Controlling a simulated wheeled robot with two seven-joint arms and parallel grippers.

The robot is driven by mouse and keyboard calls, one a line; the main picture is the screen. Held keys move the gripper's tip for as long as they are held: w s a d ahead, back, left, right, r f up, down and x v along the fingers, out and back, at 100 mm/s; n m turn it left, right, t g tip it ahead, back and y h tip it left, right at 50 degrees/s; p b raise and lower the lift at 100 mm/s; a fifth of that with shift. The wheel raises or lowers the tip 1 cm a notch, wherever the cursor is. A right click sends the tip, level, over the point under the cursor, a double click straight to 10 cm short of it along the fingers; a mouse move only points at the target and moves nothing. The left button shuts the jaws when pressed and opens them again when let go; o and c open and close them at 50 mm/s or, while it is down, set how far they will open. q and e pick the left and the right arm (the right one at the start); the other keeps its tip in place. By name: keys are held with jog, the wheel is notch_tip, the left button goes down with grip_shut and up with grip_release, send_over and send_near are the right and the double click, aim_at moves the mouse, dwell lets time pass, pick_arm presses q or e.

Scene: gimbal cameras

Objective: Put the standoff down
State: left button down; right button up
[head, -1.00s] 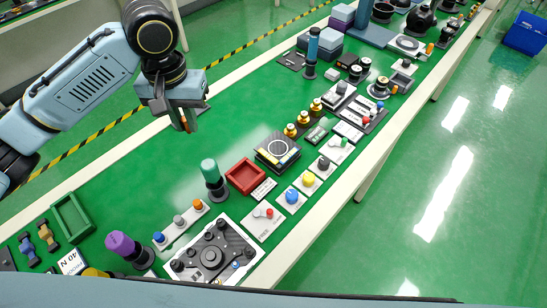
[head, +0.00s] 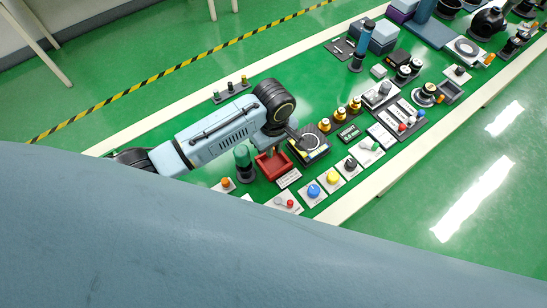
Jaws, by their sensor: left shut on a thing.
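My left gripper (head: 302,141) is at the black square device with a round ring on top (head: 322,156), just past the black wrist joint. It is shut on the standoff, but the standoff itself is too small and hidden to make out. I cannot tell whether the standoff touches the device. A dark rack with several small upright posts (head: 232,90) stands near the table's far edge. My right gripper is not in view.
A red tray (head: 268,172) and a green-topped cylinder (head: 243,160) stand close beside my forearm. Gold-capped posts (head: 340,114) stand right of the device. Blue (head: 314,191) and yellow (head: 333,178) knobs are in front. Green table is clear behind the wrist.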

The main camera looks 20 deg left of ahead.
aim_at(273, 164)
pick_arm(q)
notch_tip(273, 164, down, 2)
jog(key=shift+f, duration=0.1)
notch_tip(273, 164, down, 3)
jog(key=shift+f+b, duration=0.1)
jog(key=shift+b, duration=0.4)
jog(key=shift+f, duration=0.1)
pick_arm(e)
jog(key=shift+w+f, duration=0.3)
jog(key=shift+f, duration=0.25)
pick_arm(q)
jog(key=shift+f, duration=0.15)
jog(key=c, duration=1.7)
grip_release()
